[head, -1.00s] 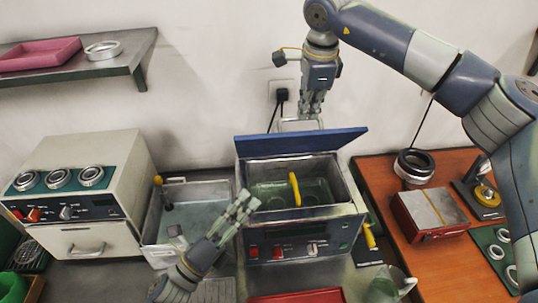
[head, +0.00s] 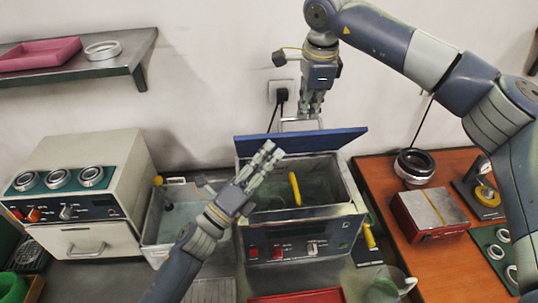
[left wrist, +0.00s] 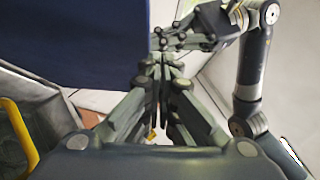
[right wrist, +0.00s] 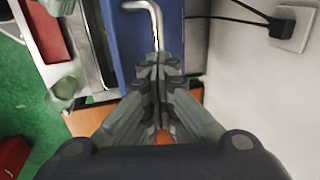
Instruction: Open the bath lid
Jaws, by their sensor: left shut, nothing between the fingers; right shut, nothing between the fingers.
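The bath (head: 300,225) is a metal box with red switches on its front. Its blue lid (head: 330,139) stands raised along the back edge, and the bath's inside is exposed. The lid's metal handle (head: 300,125) is on the far side; it also shows in the right wrist view (right wrist: 155,22). My right gripper (head: 311,110) is shut behind the lid, with its fingertips close to the handle; contact is unclear. My left gripper (head: 270,150) is shut and empty over the bath's back left, in front of the lid. The lid fills the left wrist view's upper left (left wrist: 75,40).
A yellow handle (head: 295,188) stands up inside the bath. A metal basin (head: 150,235) is left of it, then a white machine (head: 90,190) with rings on top. A red box (head: 430,215) and a dark ring (head: 414,167) sit on the orange table at right.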

